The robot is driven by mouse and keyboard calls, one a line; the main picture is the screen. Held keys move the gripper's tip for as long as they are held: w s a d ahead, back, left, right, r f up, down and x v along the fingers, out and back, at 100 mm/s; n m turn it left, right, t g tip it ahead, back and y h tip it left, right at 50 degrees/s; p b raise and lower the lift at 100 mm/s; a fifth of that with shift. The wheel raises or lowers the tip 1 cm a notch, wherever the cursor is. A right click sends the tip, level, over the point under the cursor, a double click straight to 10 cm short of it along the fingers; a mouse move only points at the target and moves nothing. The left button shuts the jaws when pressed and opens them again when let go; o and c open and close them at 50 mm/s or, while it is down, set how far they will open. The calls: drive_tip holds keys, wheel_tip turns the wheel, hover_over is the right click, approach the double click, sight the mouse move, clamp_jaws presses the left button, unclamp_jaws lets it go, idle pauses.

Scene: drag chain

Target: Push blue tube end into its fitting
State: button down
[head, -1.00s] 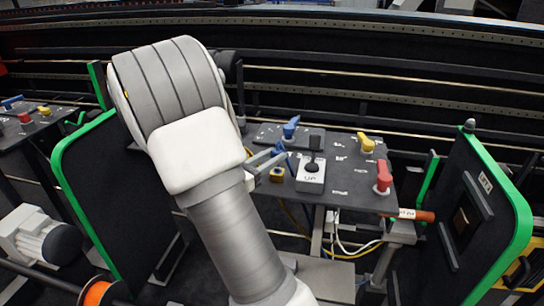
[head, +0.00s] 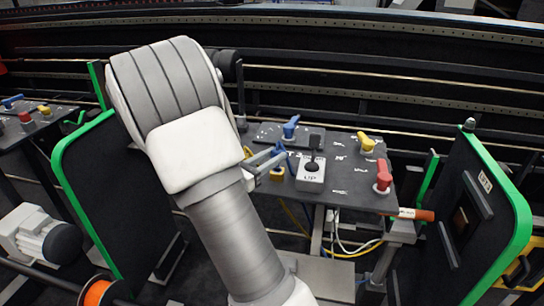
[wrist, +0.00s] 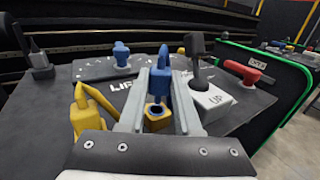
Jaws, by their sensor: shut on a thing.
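My gripper (wrist: 159,92) is shut on the blue tube end (wrist: 160,85), which stands upright between the two grey fingers in the wrist view. A yellow fitting (wrist: 156,113) with a dark hole in its top shows between the fingers, just below and in front of the blue tube end. I cannot tell whether the tube end touches it or sits in it. In the head view my gripper (head: 268,159) is just left of the UP box, partly behind my arm, and the yellow fitting (head: 277,174) is below the fingers.
The UP box (head: 311,175) with its black knob stands close right of my gripper. A blue handle (head: 290,127) is behind; yellow (head: 366,143) and red (head: 383,177) handles are right. A yellow part (wrist: 85,112) is close left. Green-edged panels (head: 485,215) flank the dark plate (head: 345,195).

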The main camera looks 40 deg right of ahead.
sight(272, 174)
drive_tip(key=shift+f+b, duration=1)
drive_tip(key=shift+f, duration=0.6)
drive_tip(key=c, duration=0.5)
unclamp_jaws()
drive_tip(key=s+a, duration=0.1)
drive_tip(key=a, duration=0.4)
drive_tip(key=s+a, duration=0.1)
drive_tip(key=a, duration=0.5)
drive_tip(key=s+a, duration=0.1)
drive_tip(key=a, duration=0.5)
drive_tip(key=shift+s+a+p, duration=0.1)
drive_tip(key=shift+p, duration=0.3)
